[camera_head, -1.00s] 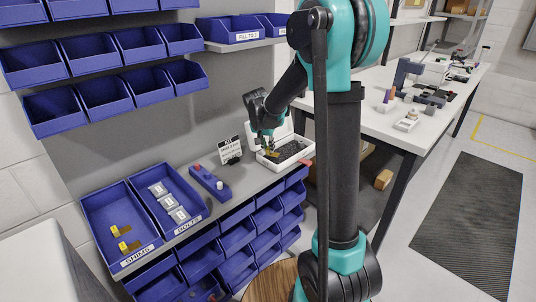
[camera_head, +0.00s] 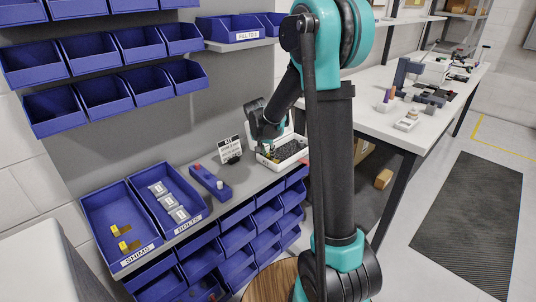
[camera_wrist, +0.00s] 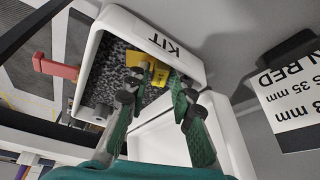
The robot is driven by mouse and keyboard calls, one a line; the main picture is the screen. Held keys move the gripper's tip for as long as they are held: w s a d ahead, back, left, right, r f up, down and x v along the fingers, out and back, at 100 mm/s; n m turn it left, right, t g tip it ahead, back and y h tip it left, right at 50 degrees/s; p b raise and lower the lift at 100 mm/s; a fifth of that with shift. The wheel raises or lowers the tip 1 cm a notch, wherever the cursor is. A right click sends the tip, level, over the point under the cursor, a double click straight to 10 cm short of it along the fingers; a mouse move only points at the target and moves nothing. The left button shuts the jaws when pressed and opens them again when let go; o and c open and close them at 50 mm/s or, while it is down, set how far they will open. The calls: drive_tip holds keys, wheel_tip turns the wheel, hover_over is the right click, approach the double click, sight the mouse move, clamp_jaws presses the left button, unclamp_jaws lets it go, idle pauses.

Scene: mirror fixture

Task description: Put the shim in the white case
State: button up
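The white case (camera_head: 292,161), with a grey speckled lining, stands on the shelf's far end. In the wrist view the case (camera_wrist: 185,57) carries the word KIT, and its open lid is a white panel. A shim with a yellow tab (camera_wrist: 139,60) and a brass-coloured plate lies within the case outline, just beyond my fingertips. My gripper (camera_wrist: 156,80) is over the case with its fingers apart, one at each side of the shim. No firm grip on it shows. In the head view my gripper (camera_head: 264,142) partly hides the case's left end.
A blue bin (camera_head: 92,222) labelled SHIMS holds two more yellow-tabbed shims. The bin beside it (camera_head: 146,206) holds several bagged parts. A printed card (camera_head: 230,146) stands left of the case. A red piece (camera_wrist: 55,68) sticks out at the case's side.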

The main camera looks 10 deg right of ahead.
drive_tip(key=v, duration=1.1)
drive_tip(key=s+d+f+n, duration=0.2)
drive_tip(key=s+f, duration=0.2)
drive_tip(key=s, duration=0.5)
drive_tip(key=s+d+f+n+y, duration=0.1)
drive_tip(key=s+d+f+n, duration=0.1)
drive_tip(key=s, duration=0.7)
drive_tip(key=s+d+f+n+y, duration=0.1)
drive_tip(key=s+d+f, duration=0.3)
drive_tip(key=s, duration=0.5)
wheel_tip(320, 180, down, 2)
drive_tip(key=shift+s+f+n, duration=0.1)
drive_tip(key=shift+s+n, duration=0.05)
drive_tip(key=shift+n, duration=0.55)
